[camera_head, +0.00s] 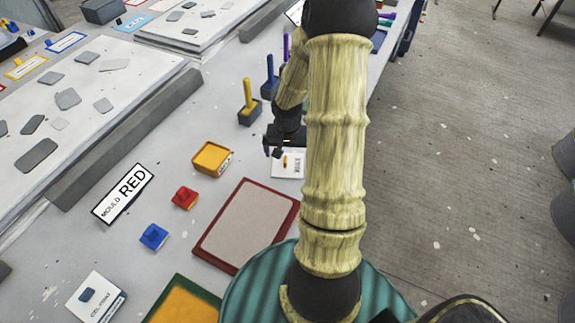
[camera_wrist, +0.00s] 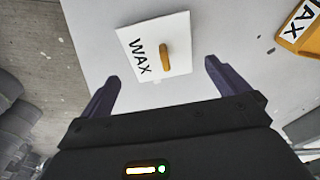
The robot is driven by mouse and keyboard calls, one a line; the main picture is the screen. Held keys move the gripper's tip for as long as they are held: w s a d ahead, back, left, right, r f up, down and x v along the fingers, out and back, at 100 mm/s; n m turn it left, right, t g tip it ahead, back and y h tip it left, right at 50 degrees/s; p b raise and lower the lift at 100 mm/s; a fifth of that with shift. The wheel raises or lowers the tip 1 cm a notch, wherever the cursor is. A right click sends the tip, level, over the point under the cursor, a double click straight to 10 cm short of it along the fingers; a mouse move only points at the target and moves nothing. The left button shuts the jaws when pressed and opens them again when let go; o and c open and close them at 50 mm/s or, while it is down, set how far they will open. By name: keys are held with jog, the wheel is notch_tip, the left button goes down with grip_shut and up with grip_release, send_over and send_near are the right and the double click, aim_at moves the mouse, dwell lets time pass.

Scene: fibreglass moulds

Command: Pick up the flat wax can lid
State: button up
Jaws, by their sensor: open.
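A white square plate marked WAX (camera_wrist: 178,30) lies on the grey table, with a small orange-yellow bar (camera_wrist: 165,57) at its middle. I cannot tell whether the lid is the whole plate or only this bar. The plate also shows in the head view (camera_head: 289,172), just beyond my arm. My gripper (camera_wrist: 162,70) is open and empty, its dark fingers apart to the left and right of the bar. It appears to be above the plate; I cannot tell the height. In the head view my gripper (camera_head: 272,147) is small and partly hidden by my arm.
A yellow container (camera_head: 211,159) with a label stands left of the plate; its WAX label shows in the wrist view (camera_wrist: 299,25). A yellow-handled tool in a holder (camera_head: 249,107) stands behind. A red-framed board (camera_head: 246,226) and red block (camera_head: 184,197) lie nearer.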

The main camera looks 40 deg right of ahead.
aim_at(288, 164)
jog(key=shift+s+f, duration=0.1)
jog(key=shift+f, duration=0.15)
jog(key=f, duration=0.4)
jog(key=shift+w+d+f, duration=0.15)
jog(key=shift+w+f, duration=0.15)
jog(key=shift+w, duration=0.05)
jog(key=shift+s, duration=0.1)
jog(key=shift+c, duration=0.4)
jog(key=c, duration=0.6)
